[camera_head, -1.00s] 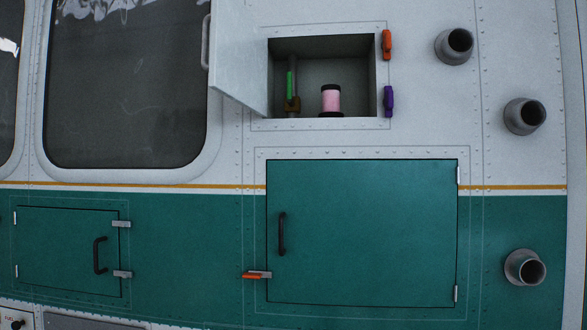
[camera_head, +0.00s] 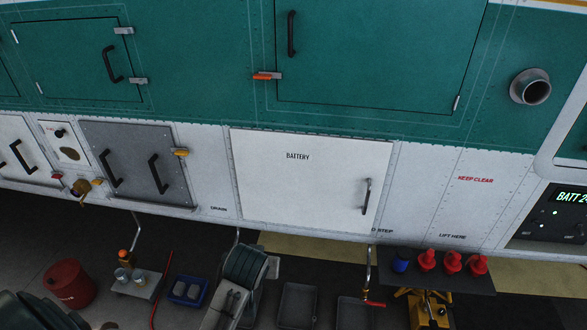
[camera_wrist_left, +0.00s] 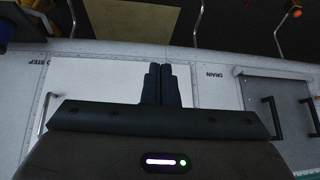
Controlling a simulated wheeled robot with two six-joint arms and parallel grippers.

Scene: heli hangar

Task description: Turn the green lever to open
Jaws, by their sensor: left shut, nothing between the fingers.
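The green lever is in neither current view. My left gripper (camera_wrist_left: 160,85) shows in the left wrist view, its two dark fingers shut together with nothing between them. The white battery panel (camera_wrist_left: 95,80) is behind it there, and that view is upside down. In the head view the battery panel (camera_head: 310,185) is shut, with a dark handle at its right. My right gripper cannot be made out.
A green door (camera_head: 370,50) with an orange-tipped latch (camera_head: 267,76) is above the panel. A grey door (camera_head: 125,160) is at left, and a pipe stub (camera_head: 530,87) sticks out at right. A red drum (camera_head: 68,284) and a dark bench (camera_head: 440,273) with red bottles stand below.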

